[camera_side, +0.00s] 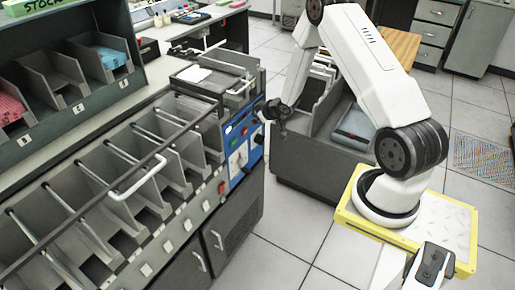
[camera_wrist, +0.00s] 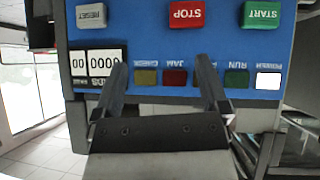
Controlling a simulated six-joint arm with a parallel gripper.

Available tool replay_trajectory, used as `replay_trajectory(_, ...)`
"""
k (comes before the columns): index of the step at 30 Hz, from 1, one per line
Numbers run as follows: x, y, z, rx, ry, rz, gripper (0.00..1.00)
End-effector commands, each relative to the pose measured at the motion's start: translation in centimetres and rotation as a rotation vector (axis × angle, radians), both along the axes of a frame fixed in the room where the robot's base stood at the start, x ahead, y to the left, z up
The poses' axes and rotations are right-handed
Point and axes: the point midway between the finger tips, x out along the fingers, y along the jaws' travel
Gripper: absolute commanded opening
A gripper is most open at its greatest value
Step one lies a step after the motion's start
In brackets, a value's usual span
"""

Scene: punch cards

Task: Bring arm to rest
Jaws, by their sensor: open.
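My gripper (camera_side: 275,112) is open and empty in front of the blue control panel (camera_side: 237,143) at the right end of the grey sorting machine. In the wrist view, the two dark fingers of my gripper (camera_wrist: 163,65) stand apart before the panel (camera_wrist: 160,62). The panel has a grey RESET button (camera_wrist: 90,15), a red STOP button (camera_wrist: 186,13) and a green START button (camera_wrist: 261,14). I cannot tell whether a finger touches the panel. My arm bends above its yellow-edged base in the side view.
A row of pockets (camera_side: 105,172) with metal rods runs along the machine. White cards (camera_side: 193,74) lie on its top. A rack at left holds pink cards (camera_side: 10,107) and teal cards (camera_side: 111,58). A grey cart (camera_side: 315,165) stands behind the gripper. Tiled floor (camera_side: 290,235) is clear in front.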

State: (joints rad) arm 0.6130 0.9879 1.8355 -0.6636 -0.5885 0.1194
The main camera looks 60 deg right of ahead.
Motion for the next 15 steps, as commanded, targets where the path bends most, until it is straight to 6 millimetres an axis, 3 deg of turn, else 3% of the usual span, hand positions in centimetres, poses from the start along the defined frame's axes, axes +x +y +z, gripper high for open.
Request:
replay_trajectory(8,-0.2,4.4,4.2,-0.011,0.101,-0.015,0.94)
replay_trajectory(15,-1.9,9.0,7.7,-0.007,0.203,-0.027,0.94)
